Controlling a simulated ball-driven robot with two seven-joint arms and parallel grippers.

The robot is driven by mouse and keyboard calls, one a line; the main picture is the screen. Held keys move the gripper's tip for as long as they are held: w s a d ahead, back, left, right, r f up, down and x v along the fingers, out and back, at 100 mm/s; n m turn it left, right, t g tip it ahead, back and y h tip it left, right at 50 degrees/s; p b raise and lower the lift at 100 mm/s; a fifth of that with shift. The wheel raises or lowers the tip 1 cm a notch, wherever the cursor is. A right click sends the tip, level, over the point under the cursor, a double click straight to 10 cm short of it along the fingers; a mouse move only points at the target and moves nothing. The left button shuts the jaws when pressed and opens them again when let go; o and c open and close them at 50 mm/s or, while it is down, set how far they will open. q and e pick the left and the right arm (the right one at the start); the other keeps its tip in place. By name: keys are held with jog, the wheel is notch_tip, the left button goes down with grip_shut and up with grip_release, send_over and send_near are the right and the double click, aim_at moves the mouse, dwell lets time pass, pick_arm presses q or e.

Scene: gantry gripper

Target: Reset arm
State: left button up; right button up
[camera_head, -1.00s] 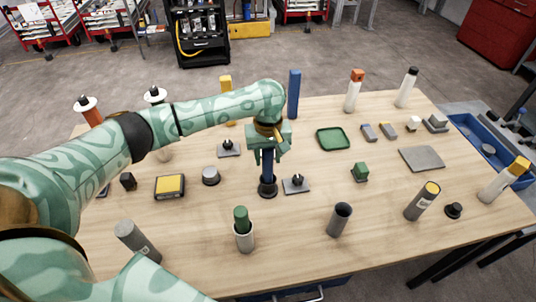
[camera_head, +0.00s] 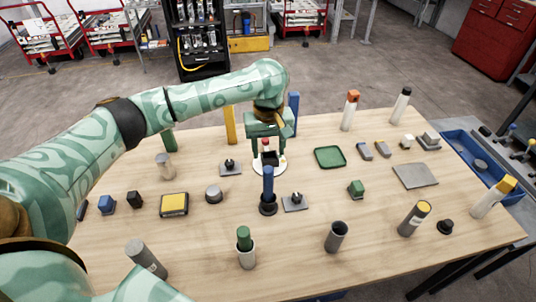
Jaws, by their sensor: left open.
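My left gripper (camera_head: 266,148) is open above the back middle of the table, pointing down. A white round base (camera_head: 277,167) with a small red-topped thing shows just beyond the peg, partly hidden by the gripper. I cannot tell whether the fingers touch it. My right gripper is not in view.
The wooden table (camera_head: 310,232) holds several tubes, blocks and posts. A tall blue post (camera_head: 294,112) and a yellow post (camera_head: 230,125) stand behind my gripper. A green tray (camera_head: 330,157) lies to its right. A grey cup (camera_head: 336,236) stands near the front.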

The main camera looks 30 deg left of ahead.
pick_arm(q)
jog(key=shift+r, duration=0.3)
